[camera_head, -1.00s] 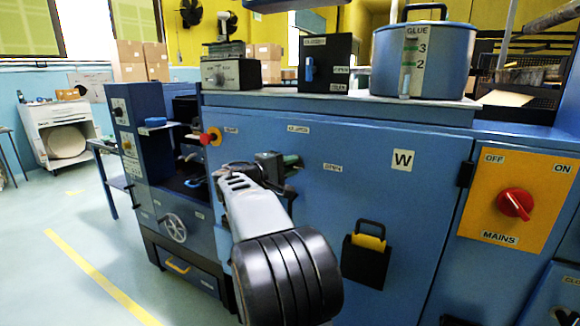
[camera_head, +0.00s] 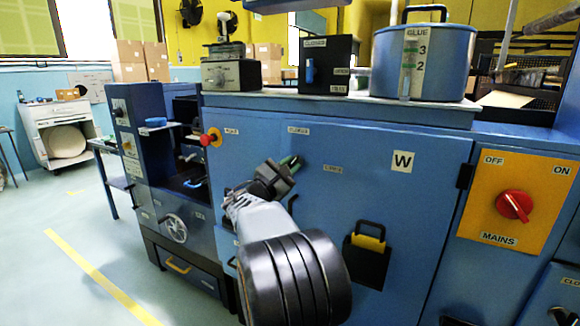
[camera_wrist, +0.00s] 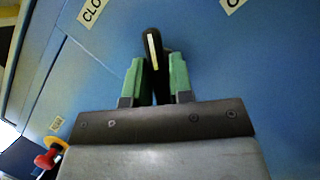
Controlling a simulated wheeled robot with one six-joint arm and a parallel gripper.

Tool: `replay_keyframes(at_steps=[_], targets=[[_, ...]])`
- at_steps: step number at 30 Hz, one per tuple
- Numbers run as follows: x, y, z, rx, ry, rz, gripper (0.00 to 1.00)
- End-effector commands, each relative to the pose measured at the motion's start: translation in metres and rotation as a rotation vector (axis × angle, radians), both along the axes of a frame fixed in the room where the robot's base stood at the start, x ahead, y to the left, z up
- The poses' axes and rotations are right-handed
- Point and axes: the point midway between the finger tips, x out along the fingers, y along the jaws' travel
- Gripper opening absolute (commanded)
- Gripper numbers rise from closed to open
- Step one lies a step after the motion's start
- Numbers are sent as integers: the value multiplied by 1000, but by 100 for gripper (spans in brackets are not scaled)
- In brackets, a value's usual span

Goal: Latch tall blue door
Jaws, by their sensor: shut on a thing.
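The tall blue door (camera_head: 400,215) carries a W label and fills the middle of the head view. It looks flush with the blue cabinet. My gripper (camera_head: 289,164) is at its upper left part, tilted up and to the right. In the wrist view my green fingers (camera_wrist: 157,72) are shut on a black latch handle (camera_wrist: 152,42) with a pale stripe. The handle lies between a label starting CLO (camera_wrist: 92,10) and another starting O (camera_wrist: 233,3). In the head view my gripper mostly hides the handle; its pivot cannot be made out.
A black pocket with a yellow item (camera_head: 367,243) hangs on the door. A red knob (camera_head: 209,138) is left of the gripper. The orange MAINS panel (camera_head: 515,205) is at the right. A glue pot (camera_head: 425,60) stands on top. Open floor lies left.

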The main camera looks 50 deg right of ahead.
Motion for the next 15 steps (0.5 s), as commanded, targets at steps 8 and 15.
replay_keyframes(at_steps=[8, 15], targets=[[0, 0, 1, -60, 249, 0, 0], [0, 0, 1, -104, 425, 0, 0]])
